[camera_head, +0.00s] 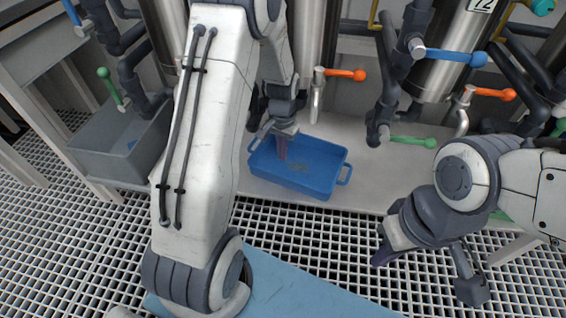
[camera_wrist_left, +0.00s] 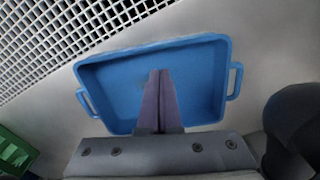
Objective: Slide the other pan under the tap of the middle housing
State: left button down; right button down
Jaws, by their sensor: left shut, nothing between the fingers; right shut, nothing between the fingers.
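The blue pan (camera_head: 325,180) lies on the pale shelf below the middle steel housing (camera_head: 309,45). It has a looped handle at each end. The middle housing's tap (camera_head: 316,100) has an orange lever and a downward spout, which ends near the pan's back rim; I cannot tell whether it overhangs the pan. My left gripper (camera_head: 282,153) is shut, with its fingers over the inside of the pan. In the left wrist view, the shut fingers (camera_wrist_left: 160,88) overlap the pan (camera_wrist_left: 205,75) and hold nothing. My right gripper (camera_head: 379,260) is shut and empty, in front of the shelf.
A grey bin (camera_head: 115,150) stands at the left. A green object (camera_wrist_left: 14,152) shows at the wrist view's lower left. The right housing (camera_head: 450,50) has its own orange-levered tap (camera_head: 464,105). Dark pipes with a green-handled valve (camera_head: 410,141) stand right of the pan.

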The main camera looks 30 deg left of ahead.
pick_arm(q)
jog(key=b, duration=0.5)
send_near(282, 172)
jog(key=s+f, duration=0.1)
jog(key=s+d+f, duration=0.1)
jog(key=f, duration=0.1)
jog(key=s+d+f, duration=0.1)
jog(key=f, duration=0.1)
jog(key=shift+s+f, duration=0.1)
jog(key=shift+s, duration=0.05)
jog(key=shift+p, duration=0.35)
jog(key=s+p, duration=0.3)
jog(key=shift+s+a+r, duration=0.15)
jog(key=shift+s+r, duration=0.1)
jog(key=shift+r, duration=0.05)
jog(key=shift+s+f, duration=0.1)
jog(key=shift+s, duration=0.3)
jog(key=shift+s+f, duration=0.15)
